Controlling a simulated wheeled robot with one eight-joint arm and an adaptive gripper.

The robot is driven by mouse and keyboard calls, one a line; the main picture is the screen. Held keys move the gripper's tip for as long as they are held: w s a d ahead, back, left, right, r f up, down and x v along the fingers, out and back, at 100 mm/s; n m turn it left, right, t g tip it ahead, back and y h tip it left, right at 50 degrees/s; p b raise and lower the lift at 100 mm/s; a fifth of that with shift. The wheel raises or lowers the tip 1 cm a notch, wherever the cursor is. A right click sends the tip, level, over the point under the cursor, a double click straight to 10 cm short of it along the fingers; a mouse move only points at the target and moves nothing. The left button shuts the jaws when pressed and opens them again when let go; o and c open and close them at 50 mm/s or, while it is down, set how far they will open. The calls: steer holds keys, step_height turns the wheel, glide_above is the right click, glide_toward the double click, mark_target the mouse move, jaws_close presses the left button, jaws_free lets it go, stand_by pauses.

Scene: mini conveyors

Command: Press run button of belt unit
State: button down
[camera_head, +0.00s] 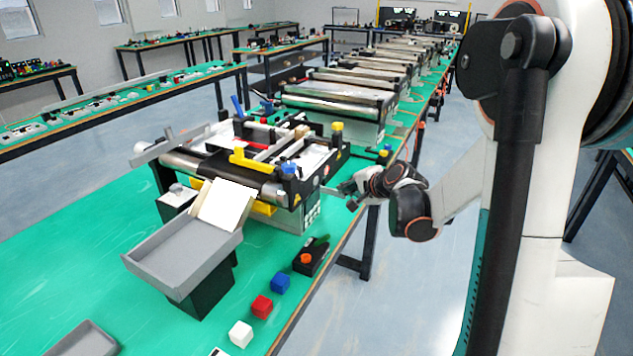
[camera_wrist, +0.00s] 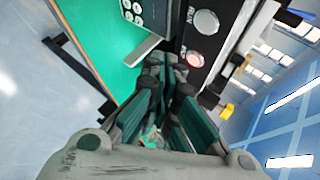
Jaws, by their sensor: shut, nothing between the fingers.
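The belt unit (camera_head: 235,174) stands on the green table in the head view, with a dark belt, metal rollers and yellow and blue parts. In the wrist view its black control panel (camera_wrist: 224,48) carries a round pale button (camera_wrist: 206,22) beside the lettering "RUN". A round reddish-white button (camera_wrist: 194,60) sits below it. My gripper (camera_head: 328,190) is beside the unit's right side in the head view. In the wrist view my gripper (camera_wrist: 166,66) is shut and empty, with its tips just left of the reddish button. I cannot tell whether they touch the panel.
A grey tray (camera_head: 160,262) stands in front of the belt. White, red and blue cubes (camera_head: 261,306) and a black box with an orange button (camera_head: 306,259) lie near the table's right edge. More conveyors (camera_head: 335,100) line the table behind. Open floor lies right of the table.

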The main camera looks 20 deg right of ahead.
mark_target(316, 181)
steer(key=shift+w+a, duration=0.8)
steer(key=shift+w, duration=0.2)
steer(key=shift+w+a, duration=0.75)
steer(key=shift+w, duration=0.25)
steer(key=shift+w+a, duration=0.15)
steer(key=shift+w+a, duration=0.1)
steer(key=shift+w, duration=0.1)
